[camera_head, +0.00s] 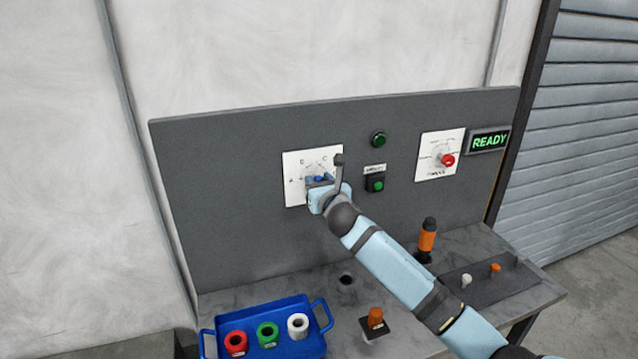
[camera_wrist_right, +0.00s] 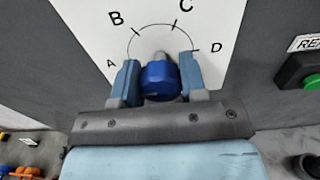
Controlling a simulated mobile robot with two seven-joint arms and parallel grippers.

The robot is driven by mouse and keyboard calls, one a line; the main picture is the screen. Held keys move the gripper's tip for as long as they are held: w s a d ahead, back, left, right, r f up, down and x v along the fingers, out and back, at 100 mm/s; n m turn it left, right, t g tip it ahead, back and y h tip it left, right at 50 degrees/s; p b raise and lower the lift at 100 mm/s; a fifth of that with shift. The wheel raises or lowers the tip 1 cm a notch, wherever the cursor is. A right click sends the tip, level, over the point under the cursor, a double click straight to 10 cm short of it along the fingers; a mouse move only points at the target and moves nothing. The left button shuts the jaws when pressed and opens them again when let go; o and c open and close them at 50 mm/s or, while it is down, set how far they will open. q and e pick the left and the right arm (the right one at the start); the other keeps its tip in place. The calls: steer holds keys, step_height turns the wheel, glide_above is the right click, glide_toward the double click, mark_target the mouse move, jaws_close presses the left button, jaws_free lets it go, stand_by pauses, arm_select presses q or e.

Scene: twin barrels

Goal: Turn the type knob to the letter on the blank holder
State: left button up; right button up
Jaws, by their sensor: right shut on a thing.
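The type knob is blue (camera_wrist_right: 158,76) and sits on a white dial plate (camera_head: 297,168) lettered A, B, C and D. My right gripper (camera_wrist_right: 157,80) is shut on the knob, one finger on each side, and in the head view (camera_head: 320,180) it reaches the plate and covers most of the knob. A grey tip above the knob lies between B and C; its exact setting is hard to tell. I cannot tell which object is the blank holder; an orange piece (camera_head: 376,315) on a dark square base stands on the bench, any letter too small to read. My left gripper is out of view.
A blue tray (camera_head: 222,322) holds red, green and white rings. Right of the dial are a green button (camera_head: 377,183), a red knob (camera_head: 447,160) and a READY sign (camera_head: 489,142). An orange-and-black tool (camera_head: 427,236) and a dark rack (camera_head: 510,283) stand beyond my arm.

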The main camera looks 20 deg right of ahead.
steer(key=shift+m, duration=0.3)
steer(key=m+p, duration=0.1)
steer(key=m, duration=0.1)
steer(key=shift+m, duration=0.4)
steer(key=m, duration=0.2)
steer(key=shift+d+m, duration=0.1)
steer(key=shift+m, duration=0.2)
steer(key=m, duration=0.2)
steer(key=shift+m+p, duration=0.35)
steer(key=shift+m, duration=0.05)
steer(key=m, duration=0.4)
steer(key=shift+d+f+m, duration=0.1)
steer(key=shift+f+m, duration=0.05)
steer(key=shift+m, duration=0.15)
steer(key=m, duration=0.5)
steer(key=shift+f, duration=0.1)
steer(key=m, duration=0.5)
steer(key=shift+m, duration=0.3)
